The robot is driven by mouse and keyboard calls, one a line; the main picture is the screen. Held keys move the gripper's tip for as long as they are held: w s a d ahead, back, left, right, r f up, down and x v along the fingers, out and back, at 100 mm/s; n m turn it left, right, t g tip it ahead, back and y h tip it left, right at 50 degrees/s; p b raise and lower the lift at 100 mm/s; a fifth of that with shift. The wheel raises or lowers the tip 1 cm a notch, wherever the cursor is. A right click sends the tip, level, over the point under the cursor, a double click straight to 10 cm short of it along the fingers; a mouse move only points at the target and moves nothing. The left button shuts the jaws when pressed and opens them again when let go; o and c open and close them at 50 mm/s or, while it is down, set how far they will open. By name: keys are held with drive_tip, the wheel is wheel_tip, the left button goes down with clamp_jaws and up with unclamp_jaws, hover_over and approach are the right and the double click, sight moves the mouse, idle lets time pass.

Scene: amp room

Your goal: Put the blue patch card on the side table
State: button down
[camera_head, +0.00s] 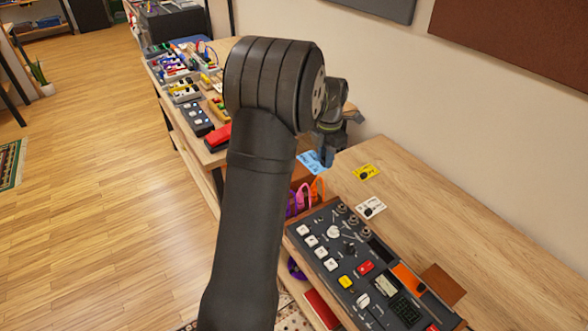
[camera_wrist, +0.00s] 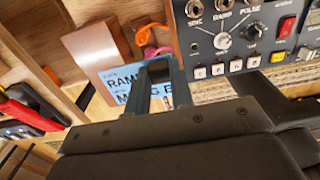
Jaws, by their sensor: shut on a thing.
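The blue patch card (camera_head: 309,160) shows beyond my arm in the head view, partly hidden by my gripper (camera_head: 327,158). In the wrist view the blue card (camera_wrist: 119,81) carries dark printed letters, and both fingers of my gripper (camera_wrist: 160,70) are over it. My gripper is shut on the card; the exact contact is hard to see. A wooden table (camera_head: 470,225) is at the right and another wooden table (camera_head: 232,50) is farther back at the left. I cannot tell which is the side table.
A yellow card (camera_head: 367,172) and a white card (camera_head: 371,208) lie on the right table. A dark console (camera_head: 345,255) with knobs fills its front. Orange and purple cables (camera_head: 302,197) are beside it. Pedals, including a red one (camera_head: 218,137), crowd the far table.

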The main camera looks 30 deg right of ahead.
drive_tip(key=w+a+f, duration=0.1)
drive_tip(key=w+f, duration=0.1)
drive_tip(key=w, duration=0.1)
drive_tip(key=w+a+f, duration=0.1)
drive_tip(key=w+f, duration=0.1)
drive_tip(key=w, duration=0.2)
drive_tip(key=w+a+f, duration=0.1)
drive_tip(key=w+f, duration=0.2)
drive_tip(key=w, duration=0.1)
drive_tip(key=shift+a, duration=0.3)
wheel_tip(320, 180, down, 2)
drive_tip(key=shift+s+f, duration=0.1)
drive_tip(key=shift+f, duration=0.65)
drive_tip(key=shift+f, duration=0.15)
drive_tip(key=c, duration=1.3)
unclamp_jaws()
drive_tip(key=shift+o, duration=0.2)
